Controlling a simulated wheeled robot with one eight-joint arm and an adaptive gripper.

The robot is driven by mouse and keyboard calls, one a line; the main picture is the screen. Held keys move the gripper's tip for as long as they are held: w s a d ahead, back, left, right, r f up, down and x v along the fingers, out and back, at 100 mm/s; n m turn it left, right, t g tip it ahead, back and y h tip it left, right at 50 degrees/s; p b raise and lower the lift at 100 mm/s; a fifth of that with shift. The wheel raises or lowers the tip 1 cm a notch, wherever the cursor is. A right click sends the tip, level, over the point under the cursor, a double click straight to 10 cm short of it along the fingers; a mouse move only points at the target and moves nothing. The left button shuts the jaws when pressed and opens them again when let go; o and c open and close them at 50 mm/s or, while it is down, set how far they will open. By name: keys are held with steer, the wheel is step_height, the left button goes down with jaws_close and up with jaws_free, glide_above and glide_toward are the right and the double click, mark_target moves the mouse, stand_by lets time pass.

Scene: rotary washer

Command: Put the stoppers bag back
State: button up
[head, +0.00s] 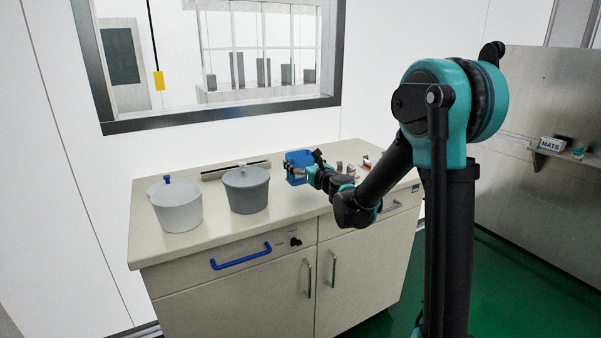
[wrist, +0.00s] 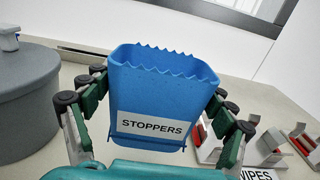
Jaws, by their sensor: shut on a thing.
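The stoppers bag (wrist: 160,90) is blue with a jagged open top and a white label reading STOPPERS. It fills the middle of the wrist view, upright, and its inside is hidden. In the head view the bag (head: 296,159) is at the back of the counter, partly behind my gripper (head: 300,172). My gripper (wrist: 152,115) has its fingers on the left and right sides of the bag and is shut on it. I cannot tell whether the bag touches the counter.
A dark grey tub (head: 246,192) stands left of the bag, with a light grey tub (head: 178,210) further left. Small red and metal items (wrist: 305,140) and a WIPES label (wrist: 257,174) are to the right. A window is behind. A MATS shelf (head: 565,155) is far right.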

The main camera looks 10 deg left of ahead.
steer(key=shift+f, duration=1.9)
steer(key=o, duration=1)
steer(key=shift+f, duration=0.1)
